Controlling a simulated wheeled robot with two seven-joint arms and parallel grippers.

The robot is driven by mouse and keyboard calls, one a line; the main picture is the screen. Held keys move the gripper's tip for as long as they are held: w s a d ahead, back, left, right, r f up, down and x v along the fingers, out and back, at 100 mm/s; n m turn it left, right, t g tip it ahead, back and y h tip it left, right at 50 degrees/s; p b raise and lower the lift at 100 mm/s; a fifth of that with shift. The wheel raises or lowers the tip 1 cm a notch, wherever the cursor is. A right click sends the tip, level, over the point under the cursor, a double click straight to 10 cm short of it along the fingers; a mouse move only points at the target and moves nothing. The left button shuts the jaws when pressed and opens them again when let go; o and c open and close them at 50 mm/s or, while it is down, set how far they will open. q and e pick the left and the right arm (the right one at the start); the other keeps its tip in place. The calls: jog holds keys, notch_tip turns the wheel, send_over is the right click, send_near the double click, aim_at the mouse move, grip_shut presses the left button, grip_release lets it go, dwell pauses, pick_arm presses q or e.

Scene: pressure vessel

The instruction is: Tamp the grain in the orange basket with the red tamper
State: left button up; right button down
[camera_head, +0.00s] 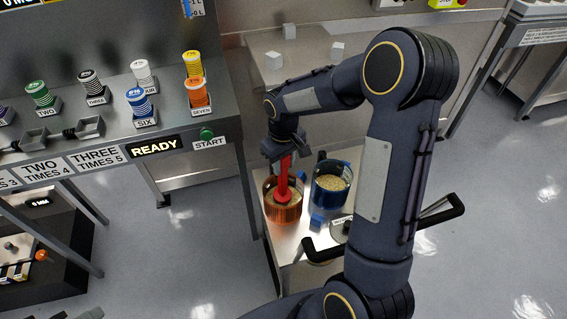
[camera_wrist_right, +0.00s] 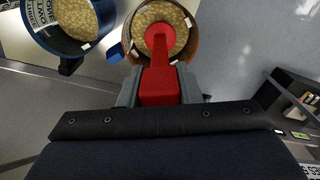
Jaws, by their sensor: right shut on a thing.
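The red tamper (camera_head: 284,180) is held upright by my right gripper (camera_head: 281,153), which is shut on its upper end. The tamper's round foot is inside the orange basket (camera_head: 270,211), over the grain; I cannot tell how firmly it presses. In the right wrist view the tamper (camera_wrist_right: 160,70) extends from between the fingers of my right gripper (camera_wrist_right: 160,90) into the orange basket (camera_wrist_right: 127,38). Pale grain (camera_wrist_right: 157,15) shows around the foot. My left gripper is not in view.
A blue basket (camera_head: 331,196) with grain stands right of the orange one on the cart (camera_head: 285,240), which has a black handle (camera_head: 440,211). A counter with colored numbered canisters (camera_head: 197,92) and a START button (camera_head: 207,133) is at left.

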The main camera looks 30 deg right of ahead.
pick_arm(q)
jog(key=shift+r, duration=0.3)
pick_arm(e)
jog(key=shift+r, duration=0.4)
